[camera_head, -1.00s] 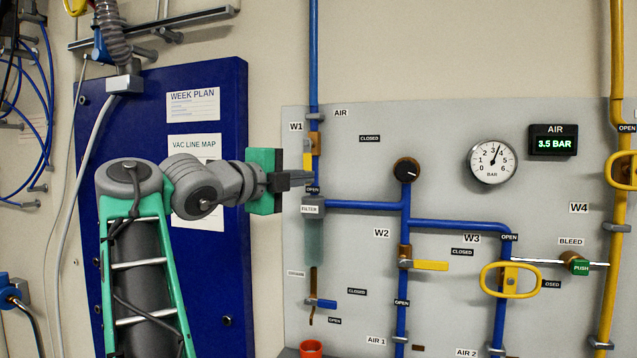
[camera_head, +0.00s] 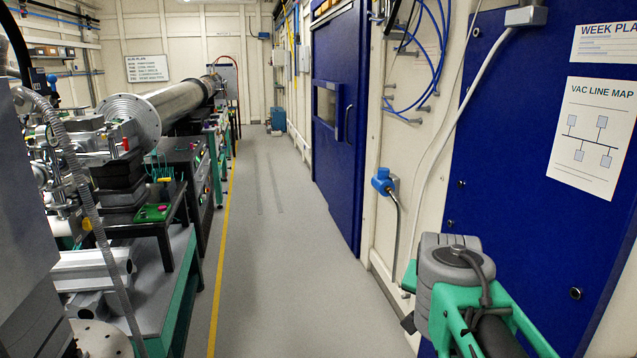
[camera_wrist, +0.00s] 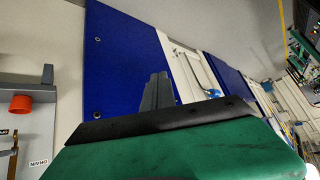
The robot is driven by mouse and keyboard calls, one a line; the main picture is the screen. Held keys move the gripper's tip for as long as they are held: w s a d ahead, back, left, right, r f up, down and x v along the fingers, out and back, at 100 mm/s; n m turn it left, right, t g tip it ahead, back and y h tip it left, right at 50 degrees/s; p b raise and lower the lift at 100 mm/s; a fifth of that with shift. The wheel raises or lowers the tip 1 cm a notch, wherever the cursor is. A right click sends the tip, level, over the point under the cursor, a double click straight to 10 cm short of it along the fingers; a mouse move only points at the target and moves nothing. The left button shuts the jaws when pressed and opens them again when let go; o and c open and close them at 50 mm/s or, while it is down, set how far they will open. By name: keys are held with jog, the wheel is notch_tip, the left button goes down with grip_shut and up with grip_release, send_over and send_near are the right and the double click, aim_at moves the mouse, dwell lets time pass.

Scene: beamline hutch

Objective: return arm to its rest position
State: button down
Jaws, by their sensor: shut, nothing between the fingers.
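My gripper (camera_wrist: 157,90) shows in the wrist view as dark grey fingers, shut and empty, beyond its green and black housing. It points toward the blue panel (camera_wrist: 125,60) and touches nothing that I can see. In the head view part of my arm (camera_head: 455,285) is at the lower right, in front of the blue panel (camera_head: 510,150). The gripper itself is outside that view.
An aisle floor (camera_head: 290,240) runs clear down the middle. A beamline bench (camera_head: 160,290) with a steel tube (camera_head: 170,110) stands left. A blue door (camera_head: 340,130) and a blue wall socket (camera_head: 383,182) line the right wall. A red cup (camera_wrist: 20,104) shows in the wrist view.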

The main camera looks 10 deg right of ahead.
jog(key=s+a+f+n+g+y+p, duration=0.1)
jog(key=s+a+f+n+g+y, duration=0.2)
jog(key=s+a+f+n, duration=0.5)
jog(key=s+a+f, duration=0.4)
jog(key=a, duration=0.1)
jog(key=shift+s+a+f+g+y+p, duration=0.2)
jog(key=shift+s+a+g+y+p, duration=0.15)
jog(key=shift+s+g+y+p, duration=0.05)
